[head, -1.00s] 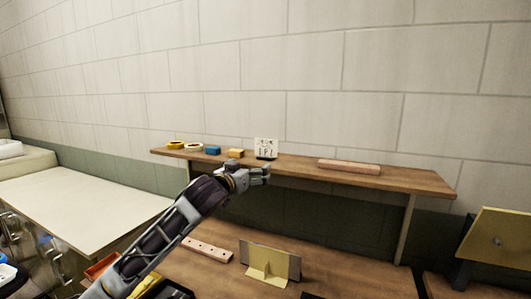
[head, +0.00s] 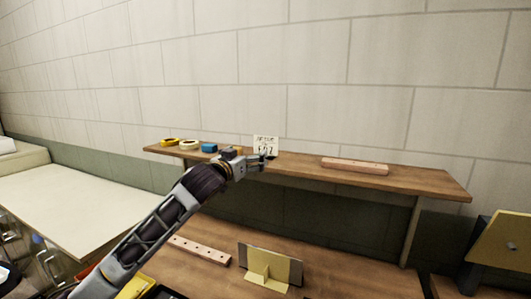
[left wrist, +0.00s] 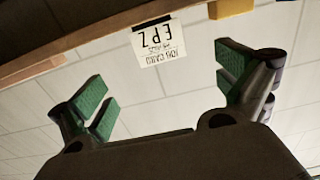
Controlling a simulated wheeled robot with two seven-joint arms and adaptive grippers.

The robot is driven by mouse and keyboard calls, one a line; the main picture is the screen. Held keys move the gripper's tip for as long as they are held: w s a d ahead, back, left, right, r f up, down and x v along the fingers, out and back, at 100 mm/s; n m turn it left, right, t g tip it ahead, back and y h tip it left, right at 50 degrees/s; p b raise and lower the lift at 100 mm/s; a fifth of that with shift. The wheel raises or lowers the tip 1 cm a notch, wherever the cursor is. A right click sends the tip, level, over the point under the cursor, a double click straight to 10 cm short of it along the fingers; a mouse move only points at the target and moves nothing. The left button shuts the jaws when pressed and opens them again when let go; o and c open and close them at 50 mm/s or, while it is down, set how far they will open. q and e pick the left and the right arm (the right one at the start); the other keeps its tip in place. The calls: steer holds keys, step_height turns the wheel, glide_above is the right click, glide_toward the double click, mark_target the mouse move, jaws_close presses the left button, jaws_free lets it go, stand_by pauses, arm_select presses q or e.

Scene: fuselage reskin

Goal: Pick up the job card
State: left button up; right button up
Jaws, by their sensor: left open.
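The job card (head: 265,144) is a small white card with black lettering. It stands upright on the wooden wall shelf (head: 430,181). In the left wrist view the card (left wrist: 158,42) appears upside down, between and beyond the fingers, and reads "JOB CARD" with larger letters. My left gripper (head: 262,162) is at the shelf's front edge, just in front of the card, and covers its lower part in the head view. In the left wrist view the gripper's green-padded fingers (left wrist: 165,85) are wide apart with nothing between them. My right gripper is out of view.
Below, the bench holds a drilled strip (head: 202,250) and a bracketed plate (head: 270,266). A block wall is behind.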

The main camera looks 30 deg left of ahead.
mark_target(265, 145)
arm_select(q)
steer(key=shift+w+a+r+p, duration=0.1)
steer(key=shift+w+p, duration=0.45)
steer(key=shift+w, duration=1.35)
steer(key=shift+w+a+r+p, duration=0.1)
steer(key=shift+w+p, duration=0.4)
steer(key=shift+w, duration=1.35)
steer(key=shift+w+f, duration=0.2)
steer(key=shift+w, duration=0.2)
steer(key=shift+w+r+p, duration=0.15)
steer(key=shift+w+p, duration=0.7)
steer(key=shift+w, duration=0.6)
steer(key=shift+w+p, duration=0.3)
steer(key=shift+w, duration=0.85)
steer(key=c, duration=0.6)
steer(key=shift+c, duration=0.9)
